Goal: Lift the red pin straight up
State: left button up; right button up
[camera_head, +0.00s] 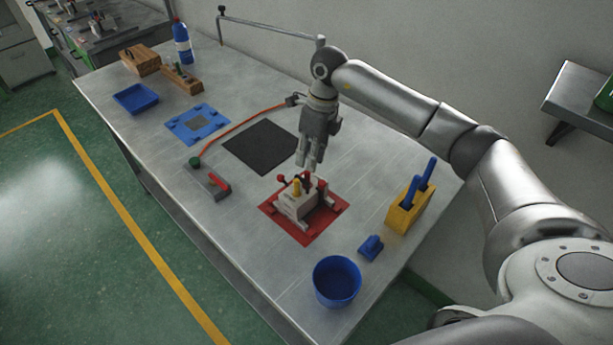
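A pale block mold (298,203) sits on a red mat (321,228) on the metal table. A yellow pin (297,187) stands upright on its top. Red parts show just behind the yellow pin, under my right gripper (311,166); one looks like the red pin (307,180), partly hidden by the fingers. A small red knob (282,178) shows at the mold's left. My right gripper points down over the mold, fingertips close to the red pin. Whether the fingers touch or grip it is too small to tell. My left gripper is not in view.
A yellow holder (405,218) with blue-handled tools stands right of the mold. A blue bowl (337,282) and small blue block (370,248) are in front.

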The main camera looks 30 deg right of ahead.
jog(key=shift+s+a+f+p, duration=0.15)
jog(key=shift+f+p, duration=0.1)
jog(key=shift+f, duration=0.3)
jog(key=shift+w+a+f+p, duration=0.1)
jog(key=shift+f+p, duration=0.15)
jog(key=shift+f, duration=0.25)
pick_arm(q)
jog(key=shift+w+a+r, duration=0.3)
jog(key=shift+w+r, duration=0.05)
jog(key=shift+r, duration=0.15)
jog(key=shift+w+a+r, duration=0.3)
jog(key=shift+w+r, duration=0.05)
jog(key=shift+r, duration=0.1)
pick_arm(e)
jog(key=shift+f, duration=0.65)
grip_shut()
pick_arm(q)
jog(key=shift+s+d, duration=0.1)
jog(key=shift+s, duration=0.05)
